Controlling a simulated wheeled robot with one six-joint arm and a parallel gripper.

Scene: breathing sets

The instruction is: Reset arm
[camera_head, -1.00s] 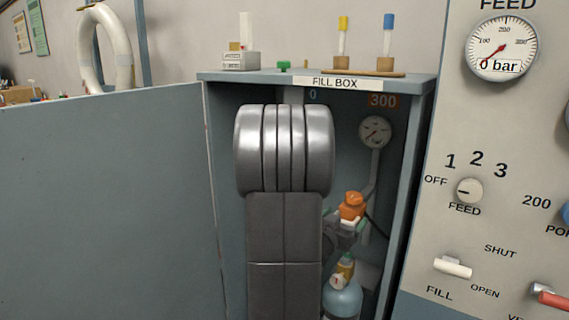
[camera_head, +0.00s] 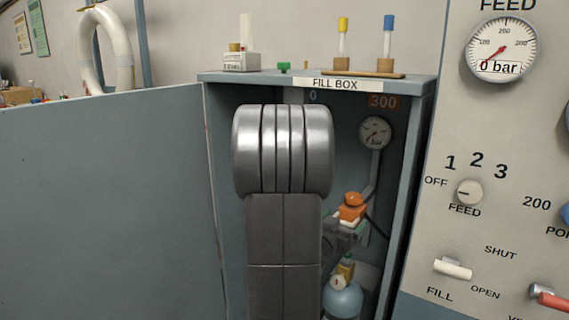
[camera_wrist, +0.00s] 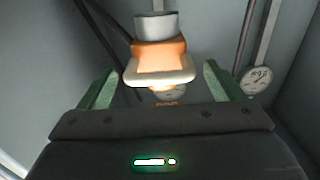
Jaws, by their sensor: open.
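My gripper (camera_wrist: 160,78) is open, with its two green fingers spread apart in the wrist view. An orange fitting (camera_wrist: 158,52) with a pale rim and a grey top is in front of the fingers and between them in the picture. I cannot tell whether they touch it. In the head view the orange fitting (camera_head: 352,207) is inside the fill box (camera_head: 397,200), above a blue bottle (camera_head: 343,301). My gripper shows there only in part, just below the fitting, with my arm covering much of the box.
The box door (camera_head: 110,200) stands open at the left. A gauge (camera_head: 375,132) is inside the box, at its back right. The control panel (camera_head: 480,225) is close on the right. Small stands with tubes (camera_head: 387,45) are on top of the box.

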